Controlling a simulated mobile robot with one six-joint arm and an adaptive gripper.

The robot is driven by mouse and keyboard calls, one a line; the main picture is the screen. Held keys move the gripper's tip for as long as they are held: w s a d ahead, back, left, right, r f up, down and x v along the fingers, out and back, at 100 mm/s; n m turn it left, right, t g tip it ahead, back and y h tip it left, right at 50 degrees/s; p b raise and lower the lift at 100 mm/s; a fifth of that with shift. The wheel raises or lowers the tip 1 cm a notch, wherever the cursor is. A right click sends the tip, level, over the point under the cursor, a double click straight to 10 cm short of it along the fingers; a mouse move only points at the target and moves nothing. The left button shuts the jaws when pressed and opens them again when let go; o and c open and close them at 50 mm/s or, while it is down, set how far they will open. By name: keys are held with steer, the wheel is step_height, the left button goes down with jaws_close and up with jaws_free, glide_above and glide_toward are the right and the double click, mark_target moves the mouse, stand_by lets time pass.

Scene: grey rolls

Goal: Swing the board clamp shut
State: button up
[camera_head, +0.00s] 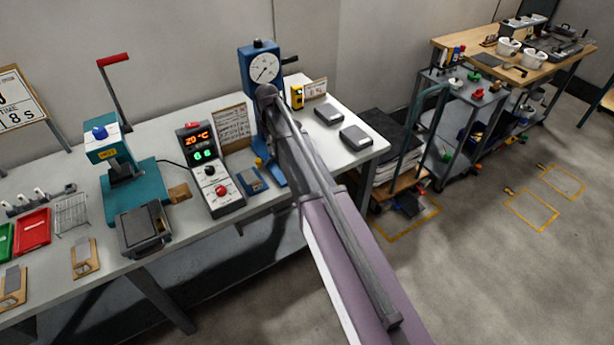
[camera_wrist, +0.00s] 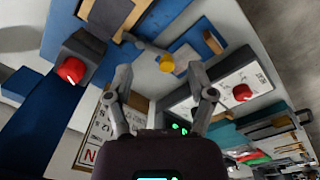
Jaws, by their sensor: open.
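The board clamp appears to be the small blue fixture (camera_head: 252,181) on the bench, right of the control box. It has a small yellow knob (camera_head: 258,162). In the wrist view I see its blue base (camera_wrist: 196,44) and a grey lever (camera_wrist: 146,48) ending in the yellow knob (camera_wrist: 166,63). I cannot tell how far the lever is swung. My gripper (camera_wrist: 160,76) is open and empty. The yellow knob shows between its fingertips in the picture; no contact is visible. My arm hides the gripper in the head view.
A control box (camera_head: 211,172) with a red button stands left of the clamp. A blue dial-gauge stand (camera_head: 262,66) rises close by on the right. A teal press (camera_head: 130,185) with a raised red handle is further left. Grey boxes (camera_head: 356,136) lie on the right end.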

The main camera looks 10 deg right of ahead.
step_height(320, 180, up, 5)
steer(key=p, duration=0.4)
steer(key=s+d+f+m+b, duration=0.1)
steer(key=s+d+m, duration=0.2)
steer(key=s, duration=0.8)
steer(key=s+d+f+m+b, duration=0.1)
steer(key=s+d+f+m, duration=0.1)
steer(key=s+m, duration=0.4)
steer(key=shift+s+d+m+b, duration=0.35)
steer(key=shift+s+d, duration=0.35)
steer(key=shift+s, duration=2.05)
steer(key=s+d+m, duration=0.1)
steer(key=s+m, duration=0.2)
steer(key=s, duration=0.3)
steer(key=shift+g, duration=0.3)
steer(key=shift+s, duration=0.1)
steer(key=shift+c, duration=0.2)
